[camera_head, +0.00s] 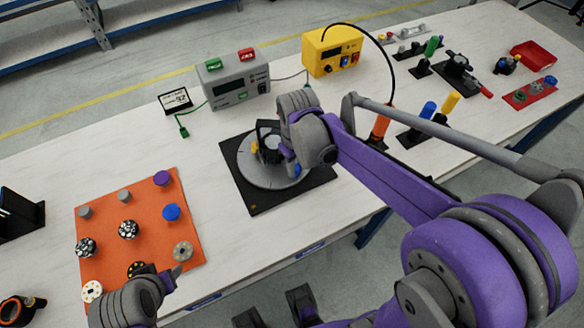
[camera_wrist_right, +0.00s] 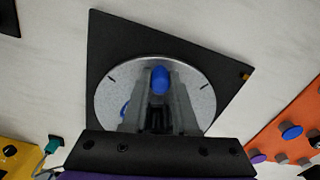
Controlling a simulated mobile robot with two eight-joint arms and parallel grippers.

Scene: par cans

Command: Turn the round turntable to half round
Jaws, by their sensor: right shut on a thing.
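The round turntable (camera_head: 262,180) is a grey disc on a black square base (camera_head: 238,190), in the middle of the table. It also shows in the right wrist view (camera_wrist_right: 110,95), with dark marks on its rim. My right gripper (camera_head: 272,150) is over the disc, partly hiding it. In the right wrist view its fingers (camera_wrist_right: 160,90) are shut on a blue peg (camera_wrist_right: 160,78) standing on the disc. Another blue bit (camera_wrist_right: 123,110) shows beside the fingers. My left gripper (camera_head: 158,272) is at the lower left, over the orange mat's edge; its jaw opening is unclear.
The orange mat (camera_head: 105,235) with several round pieces lies left of the turntable. A grey box (camera_head: 235,82) with red and green buttons and a yellow box (camera_head: 332,50) stand behind. An orange-handled post (camera_head: 380,125) and coloured handles (camera_head: 428,110) are to the right.

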